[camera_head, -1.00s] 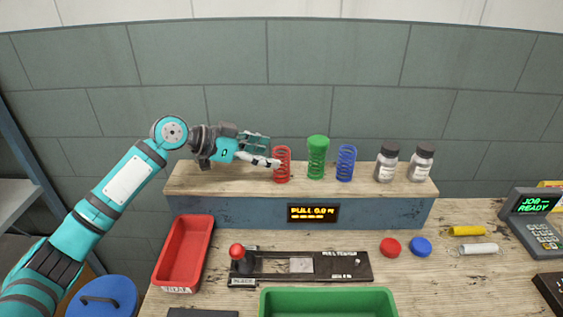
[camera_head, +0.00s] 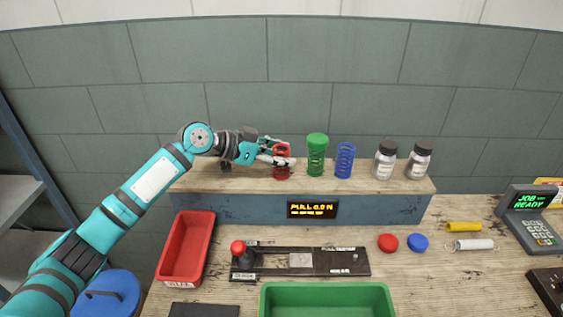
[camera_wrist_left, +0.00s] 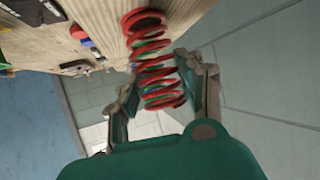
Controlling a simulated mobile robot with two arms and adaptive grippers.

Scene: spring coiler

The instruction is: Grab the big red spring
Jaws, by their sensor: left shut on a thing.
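The red spring (camera_head: 282,172) stands upright on the wooden shelf (camera_head: 225,181) at the back of the bench. My left gripper (camera_head: 278,155) comes in from the left and is shut on it, with the fingers around its sides. The left wrist view also shows the red spring (camera_wrist_left: 150,62) between the two fingers (camera_wrist_left: 160,90), with green showing through its coils. A green spring with a green cap (camera_head: 317,155) and a blue spring (camera_head: 345,160) stand to its right. My right gripper is not in view.
Two lidded bottles (camera_head: 385,160) stand further right on the shelf. In front are a red tray (camera_head: 186,280), a green tray (camera_head: 327,288), a black tester with a red-knobbed lever (camera_head: 238,247), red and blue discs, yellow and white springs, and a terminal (camera_head: 530,212).

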